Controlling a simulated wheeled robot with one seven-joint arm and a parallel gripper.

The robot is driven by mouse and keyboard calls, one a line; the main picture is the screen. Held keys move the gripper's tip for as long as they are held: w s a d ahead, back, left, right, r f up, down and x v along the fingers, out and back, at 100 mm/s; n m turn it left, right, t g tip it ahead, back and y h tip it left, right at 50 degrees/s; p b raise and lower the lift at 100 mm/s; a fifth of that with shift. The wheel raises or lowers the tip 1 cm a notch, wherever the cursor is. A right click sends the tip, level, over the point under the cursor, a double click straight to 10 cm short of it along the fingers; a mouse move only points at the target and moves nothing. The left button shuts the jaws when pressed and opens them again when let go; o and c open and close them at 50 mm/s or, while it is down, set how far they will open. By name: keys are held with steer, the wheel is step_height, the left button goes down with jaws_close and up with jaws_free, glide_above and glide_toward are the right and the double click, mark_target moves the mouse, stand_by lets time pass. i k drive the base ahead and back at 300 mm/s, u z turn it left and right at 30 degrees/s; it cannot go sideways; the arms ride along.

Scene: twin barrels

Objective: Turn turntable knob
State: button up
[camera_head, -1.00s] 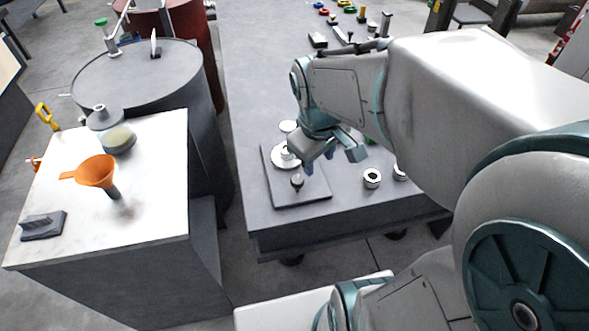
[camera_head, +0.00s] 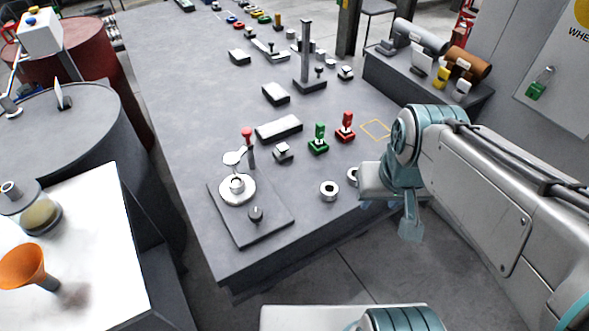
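The turntable is a dark square plate (camera_head: 268,228) near the front left corner of the long grey table. It carries a round silvery platter (camera_head: 237,190) with a raised centre. A small dark knob (camera_head: 256,214) stands on the plate's front right part, in full view. My gripper (camera_head: 391,216) is well to the right of the turntable, past the table's right edge. Its fingers point down and look spread apart, with nothing seen between them. It touches neither the knob nor the plate.
Metal rings (camera_head: 329,190), a green lever (camera_head: 318,138) and a red lever (camera_head: 345,126) stand right of the turntable. A tall post (camera_head: 306,55) stands farther back. A white-topped stand (camera_head: 95,235) with an orange funnel (camera_head: 28,268) is at left. The strip between knob and rings is clear.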

mark_target(256, 214)
steer(key=z, duration=0.9)
steer(key=k, duration=0.8)
steer(key=u, duration=1.3)
steer(key=i, duration=0.5)
steer(key=u, duration=0.05)
